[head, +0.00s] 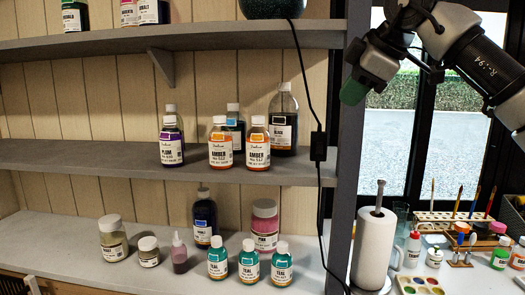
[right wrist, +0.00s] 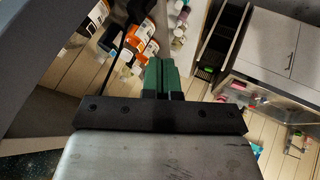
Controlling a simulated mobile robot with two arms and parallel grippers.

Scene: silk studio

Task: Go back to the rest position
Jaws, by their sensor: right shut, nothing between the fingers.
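My right gripper (head: 354,91) is raised at the upper right of the head view, in front of the shelf unit's right upright. Its green fingertips point down and to the left. In the right wrist view the two green fingers (right wrist: 160,78) lie together, shut, with nothing between them. The gripper is apart from the bottles and the shelves. My left gripper is not in view.
The middle shelf (head: 60,156) holds plum, amber and black bottles. The lower counter (head: 60,240) holds teal bottles and jars. A paper towel roll (head: 373,248) and paint supplies stand at right. A black cable (head: 307,90) hangs down the shelf front.

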